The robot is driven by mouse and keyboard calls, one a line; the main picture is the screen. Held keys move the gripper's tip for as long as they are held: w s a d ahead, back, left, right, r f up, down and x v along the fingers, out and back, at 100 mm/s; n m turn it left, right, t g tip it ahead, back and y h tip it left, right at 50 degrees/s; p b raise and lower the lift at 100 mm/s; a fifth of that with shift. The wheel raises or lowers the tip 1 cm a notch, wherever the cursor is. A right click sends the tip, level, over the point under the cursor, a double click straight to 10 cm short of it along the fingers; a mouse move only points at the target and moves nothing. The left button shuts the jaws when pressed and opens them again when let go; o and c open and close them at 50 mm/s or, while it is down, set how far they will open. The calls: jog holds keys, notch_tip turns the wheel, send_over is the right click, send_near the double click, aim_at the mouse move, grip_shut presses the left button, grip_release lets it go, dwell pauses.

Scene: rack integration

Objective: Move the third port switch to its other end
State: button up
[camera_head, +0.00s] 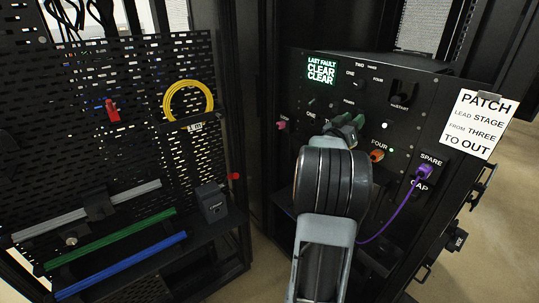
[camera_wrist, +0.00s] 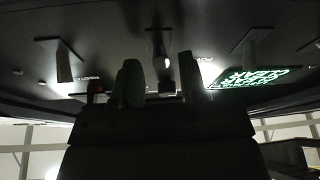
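The black rack panel (camera_head: 410,110) carries small white labels, among them ONE, TWO and FOUR. I cannot make out the third port switch for certain; my gripper and arm cover part of the panel. My gripper (camera_head: 349,124) is at the panel's middle, its green-padded fingers pointing at the face. In the wrist view the two fingers (camera_wrist: 161,82) stand apart with a gap between them. A small dark fitting (camera_wrist: 166,87) shows in that gap, and a dark post (camera_wrist: 158,42) stands beyond it. I cannot tell whether either finger touches them.
A lit green display (camera_head: 321,71) reads LAST FAULT CLEAR CLEAR. A purple cable (camera_head: 404,208) runs from the SPARE port behind my arm. An orange plug (camera_head: 377,155) sits under FOUR. A white note (camera_head: 479,124) hangs at right. A perforated board (camera_head: 60,130) with a yellow coil (camera_head: 168,102) stands left.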

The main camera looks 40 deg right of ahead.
jog(key=shift+r+y+p, duration=0.55)
jog(key=shift+y+p, duration=0.4)
jog(key=shift+p, duration=1.75)
jog(key=shift+r+y+p, duration=0.55)
jog(key=shift+y+p, duration=0.4)
jog(key=shift+p, duration=1.7)
jog(key=s+a+f+b, duration=0.1)
jog(key=a+b, duration=0.3)
jog(key=a, duration=1)
jog(key=w+a+f+n+t+y+b, duration=0.6)
jog(key=w+a+f+t+b, duration=0.3)
jog(key=f, duration=0.5)
jog(key=shift+w+a+t+y+b, duration=0.3)
jog(key=shift+w+a+y+b, duration=0.55)
jog(key=shift+a+b, duration=0.65)
jog(key=shift+a, duration=0.15)
